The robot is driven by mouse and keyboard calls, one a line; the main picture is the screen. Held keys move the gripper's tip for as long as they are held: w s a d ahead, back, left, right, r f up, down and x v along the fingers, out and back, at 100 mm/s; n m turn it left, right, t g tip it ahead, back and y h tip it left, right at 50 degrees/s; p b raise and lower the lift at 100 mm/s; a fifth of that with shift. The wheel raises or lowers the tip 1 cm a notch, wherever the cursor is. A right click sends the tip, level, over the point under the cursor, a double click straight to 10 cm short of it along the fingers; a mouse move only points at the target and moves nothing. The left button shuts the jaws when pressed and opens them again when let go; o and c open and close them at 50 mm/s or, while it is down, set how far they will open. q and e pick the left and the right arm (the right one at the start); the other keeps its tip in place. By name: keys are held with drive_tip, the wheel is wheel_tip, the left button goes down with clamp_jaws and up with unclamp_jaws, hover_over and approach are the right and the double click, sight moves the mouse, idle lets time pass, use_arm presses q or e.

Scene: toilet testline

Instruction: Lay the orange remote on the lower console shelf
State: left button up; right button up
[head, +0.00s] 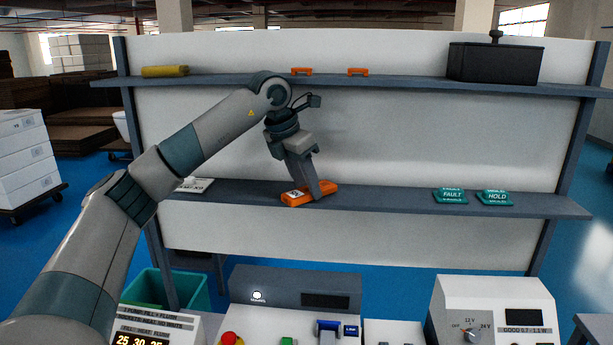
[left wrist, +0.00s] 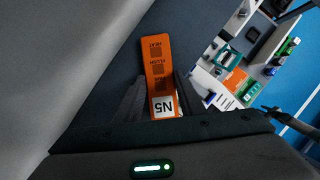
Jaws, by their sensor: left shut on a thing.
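The orange remote (head: 325,189) is at the lower console shelf (head: 390,199), left of its middle, lying nearly flat and a little slanted. My left gripper (head: 309,190) reaches down from above and is shut on the remote. In the left wrist view the remote (left wrist: 158,65) extends out from between the fingers of the left gripper (left wrist: 160,105), with its white N5 label near them. Whether the remote's underside touches the shelf cannot be told. My right gripper is not in view.
Teal FAULT (head: 451,196) and HOLD (head: 495,198) tags lie on the lower shelf at right; a white card (head: 194,185) lies at left. The upper shelf (head: 400,81) holds a yellow item (head: 165,71), orange brackets and a dark box (head: 495,63). The lower shelf's middle right is clear.

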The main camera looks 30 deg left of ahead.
use_arm(q)
drive_tip(key=shift+s+a, duration=0.1)
drive_tip(key=shift+s, duration=0.1)
drive_tip(key=shift+w+f, duration=0.15)
drive_tip(key=o, duration=1.1)
drive_tip(key=shift+r, duration=0.2)
